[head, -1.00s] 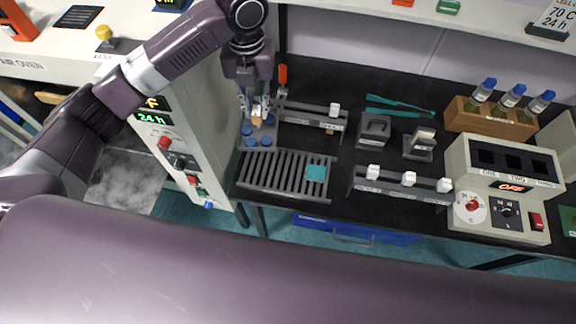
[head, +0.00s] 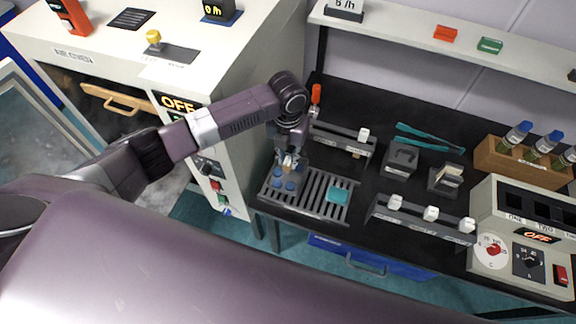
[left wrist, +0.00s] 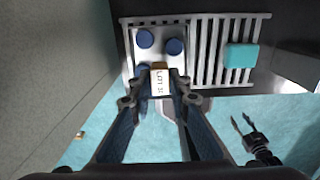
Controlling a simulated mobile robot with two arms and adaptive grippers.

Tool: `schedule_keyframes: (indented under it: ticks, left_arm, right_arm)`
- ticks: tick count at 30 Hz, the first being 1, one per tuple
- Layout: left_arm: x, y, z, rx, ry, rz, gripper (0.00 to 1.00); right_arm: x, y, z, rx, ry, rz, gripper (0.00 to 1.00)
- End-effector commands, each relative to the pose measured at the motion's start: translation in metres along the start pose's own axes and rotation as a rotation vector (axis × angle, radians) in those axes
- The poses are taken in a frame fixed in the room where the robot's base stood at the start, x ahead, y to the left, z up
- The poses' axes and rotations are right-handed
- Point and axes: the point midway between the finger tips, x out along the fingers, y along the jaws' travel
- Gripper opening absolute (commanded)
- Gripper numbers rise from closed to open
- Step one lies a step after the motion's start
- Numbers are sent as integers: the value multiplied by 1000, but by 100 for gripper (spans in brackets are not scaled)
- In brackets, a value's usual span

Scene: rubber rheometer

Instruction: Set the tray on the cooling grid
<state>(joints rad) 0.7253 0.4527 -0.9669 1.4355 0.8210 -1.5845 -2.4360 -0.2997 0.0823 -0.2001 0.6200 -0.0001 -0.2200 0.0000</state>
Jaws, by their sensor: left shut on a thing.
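The tray (head: 281,181) is a small grey plate with several blue round discs. It is over the left end of the slatted grey cooling grid (head: 325,209); I cannot tell whether it touches the slats. My left gripper (head: 290,163) is shut on the tray's tab, which carries a paper label. In the left wrist view the tray (left wrist: 158,50) shows beyond the fingers (left wrist: 160,82), with the grid (left wrist: 214,62) to its right. My right gripper (left wrist: 242,124) shows small at the lower right of that view, fingers apart and empty.
A teal block (head: 338,195) lies on the grid's right part. A labelled rack with white knobs (head: 430,214) stands right of the grid, another rack (head: 345,137) behind. The oven cabinet (head: 215,150) stands close on the left. The bench's front edge is just before the grid.

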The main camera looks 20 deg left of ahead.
Motion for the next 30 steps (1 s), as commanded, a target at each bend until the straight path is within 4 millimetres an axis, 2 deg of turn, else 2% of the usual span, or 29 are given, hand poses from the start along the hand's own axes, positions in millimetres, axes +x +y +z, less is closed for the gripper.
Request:
schedule_keyframes:
  ticks: [5, 9, 11, 23, 24, 28, 30]
  left_arm:
    - [15, 0, -1, -1, 3, 0, 0]
    - [40, 0, -1, 0, 1, 0, 0]
    - [45, 0, 0, 1, 0, 0, 0]
    - [48, 0, 0, 0, 0, 0, 0]
    - [49, 0, 0, 0, 1, 1, 18]
    - [48, 0, 0, 0, 1, 1, 32]
    - [48, 0, 0, 0, 1, 1, 34]
  right_arm:
    - [0, 0, 0, 1, 0, 0, 40]
    - [17, -1, 2, 1, 0, -1, 40]
    - [20, -2, 2, 1, 0, -1, 40]
    - [21, -4, 2, 3, 0, -4, 40]
    - [21, -4, 2, 3, 0, -4, 40]
    - [20, -4, 2, 3, 0, -4, 40]
    - [20, -4, 2, 2, 0, -4, 40]
